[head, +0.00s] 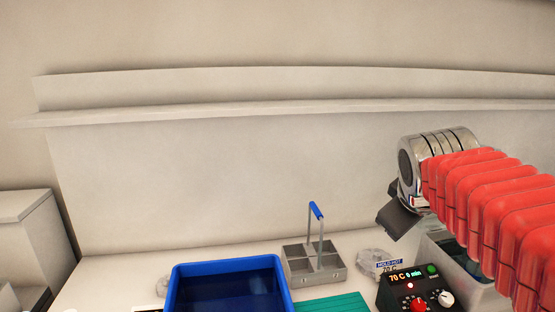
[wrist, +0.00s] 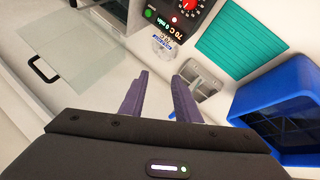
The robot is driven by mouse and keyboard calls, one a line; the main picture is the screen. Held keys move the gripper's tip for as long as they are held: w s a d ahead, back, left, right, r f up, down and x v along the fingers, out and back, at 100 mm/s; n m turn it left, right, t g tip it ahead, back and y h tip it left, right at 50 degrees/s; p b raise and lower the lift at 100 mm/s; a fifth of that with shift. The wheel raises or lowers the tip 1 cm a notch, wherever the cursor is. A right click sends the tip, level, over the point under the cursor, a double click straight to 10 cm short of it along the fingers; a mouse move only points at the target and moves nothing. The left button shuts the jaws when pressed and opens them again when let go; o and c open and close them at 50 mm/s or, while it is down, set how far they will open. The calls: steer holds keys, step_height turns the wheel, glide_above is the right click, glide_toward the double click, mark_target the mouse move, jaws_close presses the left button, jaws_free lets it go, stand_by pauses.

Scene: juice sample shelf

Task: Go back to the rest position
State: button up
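My gripper (wrist: 160,75) shows in the wrist view with two purple fingers apart and nothing between them. In the head view my red, ribbed arm comes in from the right. Its chrome wrist and a dark end part sit above the right side of the bench, and the fingers cannot be made out there. The gripper points down toward the bench.
A black control unit (head: 413,292) by a water bath (wrist: 106,10), a grey caddy (head: 315,265), a teal mat (head: 335,304) and a blue bin (head: 188,268) stand on the bench. A clear lid (wrist: 85,65) lies left. The wall shelf (head: 270,110) is empty.

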steer(key=s+a+f+m+g+y, duration=0.1)
steer(key=s+a+f+m, duration=0.2)
steer(key=s+f, duration=0.5)
steer(key=s+a+f+m+g+y, duration=0.1)
steer(key=s+a+f+m+y, duration=0.1)
steer(key=s+a+f, duration=0.4)
steer(key=s+f+m, duration=0.1)
steer(key=s+f, duration=0.1)
steer(key=s, duration=0.1)
steer(key=shift+s, duration=0.4)
stand_by(0.6)
